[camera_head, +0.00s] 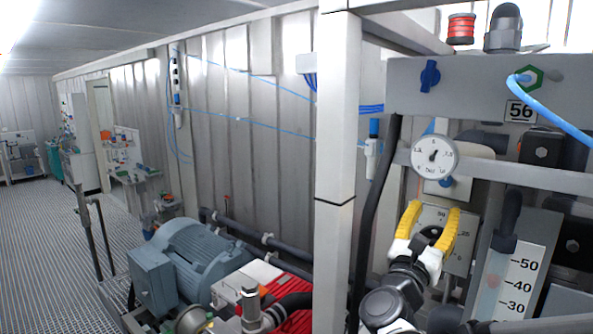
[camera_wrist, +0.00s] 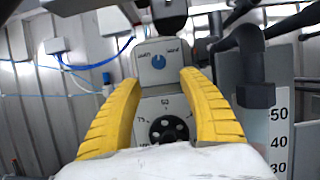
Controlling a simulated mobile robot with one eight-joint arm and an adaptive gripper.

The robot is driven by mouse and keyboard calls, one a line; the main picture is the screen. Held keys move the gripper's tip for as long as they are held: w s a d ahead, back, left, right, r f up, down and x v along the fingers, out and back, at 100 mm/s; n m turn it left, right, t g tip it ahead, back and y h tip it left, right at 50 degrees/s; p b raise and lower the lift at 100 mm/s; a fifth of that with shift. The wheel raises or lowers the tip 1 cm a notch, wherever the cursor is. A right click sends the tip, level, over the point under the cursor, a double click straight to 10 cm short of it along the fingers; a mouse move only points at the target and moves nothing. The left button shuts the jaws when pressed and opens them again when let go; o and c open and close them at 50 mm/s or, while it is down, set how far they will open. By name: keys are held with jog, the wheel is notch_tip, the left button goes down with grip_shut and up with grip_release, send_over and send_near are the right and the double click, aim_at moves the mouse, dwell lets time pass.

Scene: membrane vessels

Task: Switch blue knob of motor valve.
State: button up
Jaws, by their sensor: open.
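The motor valve is a grey box with a scale plate (camera_head: 461,240). A small blue knob (camera_head: 446,182) is on its upper part, just below the pressure gauge. In the wrist view the blue knob (camera_wrist: 158,61) is a round knob on a grey plate with small lettering, above a black dial (camera_wrist: 168,130) marked with numbers. My gripper (camera_head: 433,210) has yellow fingers and is open and empty. In the wrist view its fingers (camera_wrist: 160,78) stand either side of the scale plate, with the knob beyond and slightly above the tips. The knob's exact setting is too small to tell.
A white-faced gauge (camera_head: 434,157) sits just above the knob. A larger blue handle (camera_head: 430,74) is on the grey panel above. A transparent scaled tube (camera_head: 497,265) stands close on the right, and a white post (camera_head: 335,160) on the left.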

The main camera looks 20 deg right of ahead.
aim_at(445, 182)
jog(key=p+x, duration=0.1)
jog(key=x, duration=0.9)
jog(key=shift+w+d+r, duration=0.2)
jog(key=shift+w+r, duration=0.05)
jog(key=shift+r, duration=0.05)
grip_shut()
